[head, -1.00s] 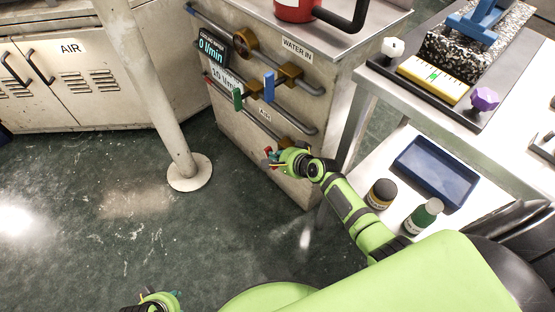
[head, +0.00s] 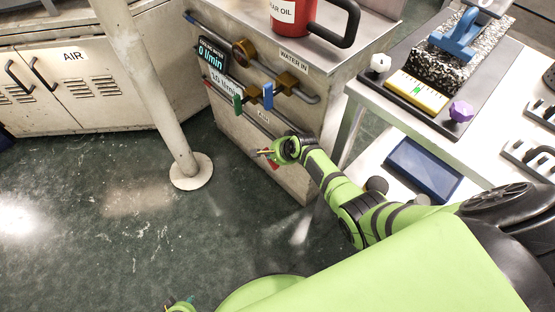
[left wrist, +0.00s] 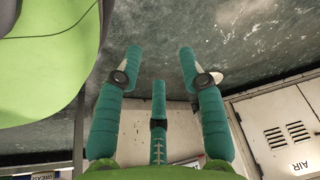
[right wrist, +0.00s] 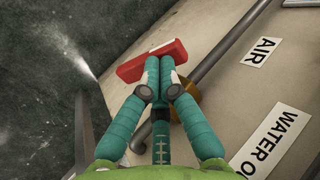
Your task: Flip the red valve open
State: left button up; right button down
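The red valve's flat handle (right wrist: 130,71) shows in the right wrist view, on a brass body (right wrist: 186,98) on a grey pipe beside the AIR label. A bit of the red handle (head: 273,164) also shows in the head view, low on the panel, mostly covered by my right gripper. My right gripper (head: 264,153) is at the handle. In the right wrist view its teal fingers (right wrist: 160,62) are together, with their tips over the handle's middle; I cannot tell whether they touch it. My left gripper (left wrist: 160,58) is open and empty above the floor.
Green (head: 238,104) and blue (head: 268,95) valve handles sit higher on the same panel. A display (head: 212,52) reads 0 l/min. A red oil can (head: 292,14) stands on top. A steel table (head: 372,92) is at right, a floor post (head: 160,95) at left.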

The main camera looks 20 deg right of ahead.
aim_at(276, 166)
jog(key=shift+w+a+r+g, duration=0.2)
jog(key=shift+w+g, duration=0.15)
jog(key=shift+g, duration=0.25)
jog(key=shift+w+f+g+h, duration=0.2)
jog(key=shift+g+h, duration=0.3)
jog(key=shift+g, duration=0.3)
pick_arm(q)
jog(key=shift+w+f, duration=0.1)
jog(key=shift+f, duration=0.05)
pick_arm(e)
jog(key=shift+w+a, duration=0.1)
jog(key=shift+w, duration=0.05)
pick_arm(q)
jog(key=shift+s+d+r+g+b, duration=0.1)
jog(key=shift+s+r+g+b, duration=0.2)
jog(key=shift+b, duration=0.35)
pick_arm(e)
jog(key=shift+w+a+f, duration=0.15)
jog(key=shift+w, duration=0.35)
pick_arm(q)
jog(key=shift+w, duration=0.1)
pick_arm(e)
jog(key=v, duration=1.2)
